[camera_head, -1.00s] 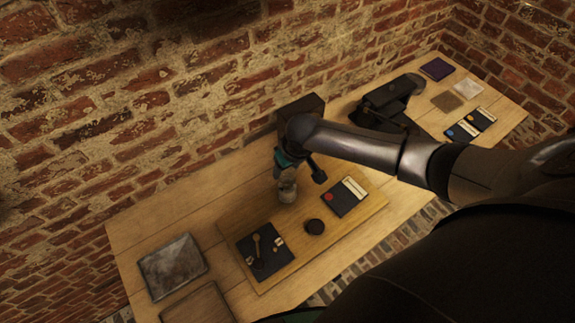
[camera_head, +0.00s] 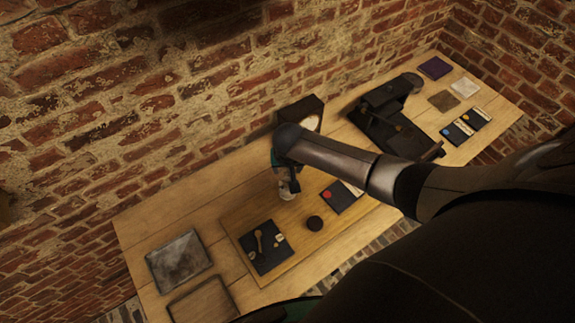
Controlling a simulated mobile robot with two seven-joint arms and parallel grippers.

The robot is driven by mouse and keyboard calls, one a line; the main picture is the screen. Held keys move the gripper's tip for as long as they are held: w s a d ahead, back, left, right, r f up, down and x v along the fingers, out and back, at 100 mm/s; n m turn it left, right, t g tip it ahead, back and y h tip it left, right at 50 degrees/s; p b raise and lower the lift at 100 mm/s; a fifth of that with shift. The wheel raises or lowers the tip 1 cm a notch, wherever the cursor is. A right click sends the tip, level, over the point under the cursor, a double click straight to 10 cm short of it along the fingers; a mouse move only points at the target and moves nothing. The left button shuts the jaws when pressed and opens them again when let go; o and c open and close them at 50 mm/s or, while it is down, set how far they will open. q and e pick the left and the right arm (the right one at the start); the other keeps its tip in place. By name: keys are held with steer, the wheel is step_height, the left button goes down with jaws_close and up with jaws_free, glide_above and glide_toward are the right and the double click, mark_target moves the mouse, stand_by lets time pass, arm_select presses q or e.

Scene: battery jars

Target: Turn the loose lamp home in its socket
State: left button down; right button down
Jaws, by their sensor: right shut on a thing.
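My right gripper (camera_head: 287,182) points down over the wooden board (camera_head: 240,218) on the table. It is shut on a small pale, rounded thing, likely the lamp (camera_head: 289,192), whose upper part the gripper hides. I cannot make out its socket or how far the lamp sits in it. A dark box (camera_head: 289,111) behind the gripper has a bright warm round patch (camera_head: 313,123) on its face, partly covered by my arm. My left gripper is not in view.
On the board are a dark plate with brass parts (camera_head: 264,262), a dark round knob-like thing (camera_head: 314,222) and a card with a red dot (camera_head: 337,205). A dark device (camera_head: 385,95) stands at right. A grey sheet (camera_head: 180,262) lies at left. The brick wall is close behind.

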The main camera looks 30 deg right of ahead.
steer(key=m, duration=0.3)
steer(key=shift+h, duration=0.3)
steer(key=shift+m+g, duration=0.4)
steer(key=shift+m, duration=0.8)
jaws_free()
steer(key=shift+d+h, duration=0.1)
steer(key=shift+h, duration=0.2)
steer(key=shift+r, duration=0.1)
steer(key=shift+s+a+r, duration=0.1)
steer(key=shift+a+r, duration=0.1)
steer(key=shift+r, duration=0.35)
steer(key=v, duration=1.3)
steer(key=shift+s+r, duration=0.1)
steer(key=shift+r, duration=0.3)
